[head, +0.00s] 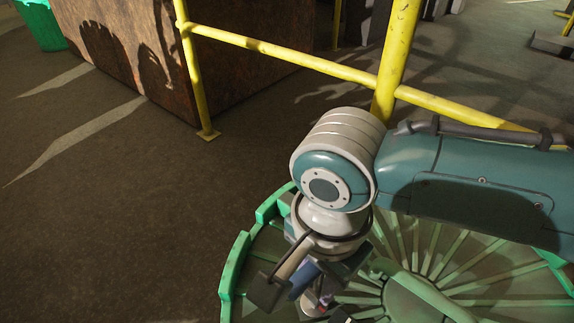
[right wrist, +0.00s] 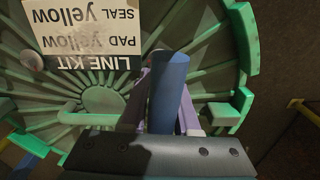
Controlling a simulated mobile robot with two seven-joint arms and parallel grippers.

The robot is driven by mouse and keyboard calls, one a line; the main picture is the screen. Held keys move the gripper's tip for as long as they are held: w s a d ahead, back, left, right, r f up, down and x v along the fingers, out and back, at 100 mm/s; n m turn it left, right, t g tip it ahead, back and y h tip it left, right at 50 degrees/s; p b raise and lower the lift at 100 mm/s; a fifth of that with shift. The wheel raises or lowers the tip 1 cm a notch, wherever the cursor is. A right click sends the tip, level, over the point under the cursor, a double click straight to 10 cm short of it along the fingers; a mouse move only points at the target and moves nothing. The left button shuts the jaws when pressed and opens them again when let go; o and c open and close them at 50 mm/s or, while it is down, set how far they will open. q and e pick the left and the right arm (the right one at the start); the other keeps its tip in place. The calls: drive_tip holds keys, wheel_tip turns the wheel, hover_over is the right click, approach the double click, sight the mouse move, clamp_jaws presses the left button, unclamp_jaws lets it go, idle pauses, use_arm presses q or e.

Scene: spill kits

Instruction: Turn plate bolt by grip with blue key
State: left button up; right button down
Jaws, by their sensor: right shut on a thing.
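The blue key (right wrist: 168,88) shows in the right wrist view as a thick blue cylinder between the two purple fingers of my right gripper (right wrist: 160,110). The gripper is shut on it. In the head view my right gripper (head: 318,298) is at the bottom, over the left part of a round, ribbed green plate (head: 480,284). The plate also fills much of the right wrist view (right wrist: 108,98). A grey rounded knob (right wrist: 32,60) sits at the plate's left there; I cannot tell whether it is the plate bolt. The key's far end and any contact are unclear. My left gripper is out of view.
A white label (right wrist: 85,30) reads upside down "LINE KIT, PAD yellow, SEAL yellow". Yellow railing (head: 280,52) stands behind the plate, with a rusty brown box (head: 240,75) beyond it. A green bin (head: 40,25) is far left. The dark floor at left is clear.

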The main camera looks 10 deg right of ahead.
drive_tip(key=shift+f+b, duration=0.75)
drive_tip(key=shift+f, duration=0.7)
drive_tip(key=shift+r+m+p, duration=0.15)
drive_tip(key=shift+m+p, duration=0.15)
drive_tip(key=shift+p, duration=0.05)
drive_tip(key=shift+m, duration=0.3)
idle(0.3)
drive_tip(key=shift+m+p, duration=0.4)
drive_tip(key=shift+p, duration=0.05)
drive_tip(key=shift+m+p, duration=0.3)
drive_tip(key=shift+m, duration=0.4)
drive_tip(key=shift+m+p, duration=0.45)
drive_tip(key=shift+m, duration=0.25)
